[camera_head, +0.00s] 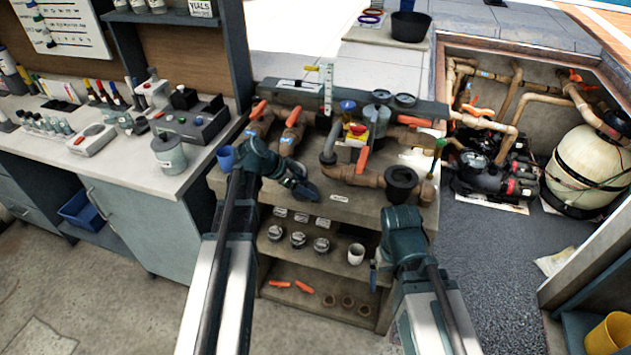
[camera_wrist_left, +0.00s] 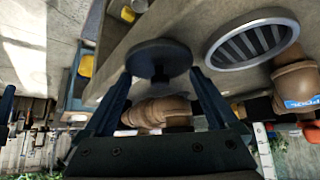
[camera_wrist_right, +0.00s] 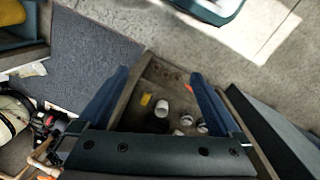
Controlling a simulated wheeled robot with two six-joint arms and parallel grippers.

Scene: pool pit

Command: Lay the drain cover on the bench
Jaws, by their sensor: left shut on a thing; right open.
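My left gripper (camera_head: 300,188) is shut on a dark round disc (camera_wrist_left: 158,56) with a short stem, seemingly the drain cover. The disc is between the fingertips in the left wrist view and shows partly in the head view (camera_head: 307,194). It is near the front of the pipe bench (camera_head: 335,208); whether it touches the top I cannot tell. A round slotted grate with a metal rim (camera_wrist_left: 250,42) is beside the disc, apart from it. My right gripper (camera_wrist_right: 158,80) is open and empty, in front of the bench's right side in the head view (camera_head: 378,272).
Shelves below hold a white cup (camera_head: 356,254), jars and orange handles. A blue cup (camera_head: 226,157) stands at the bench's left end. The bench's front strip has some bare room.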

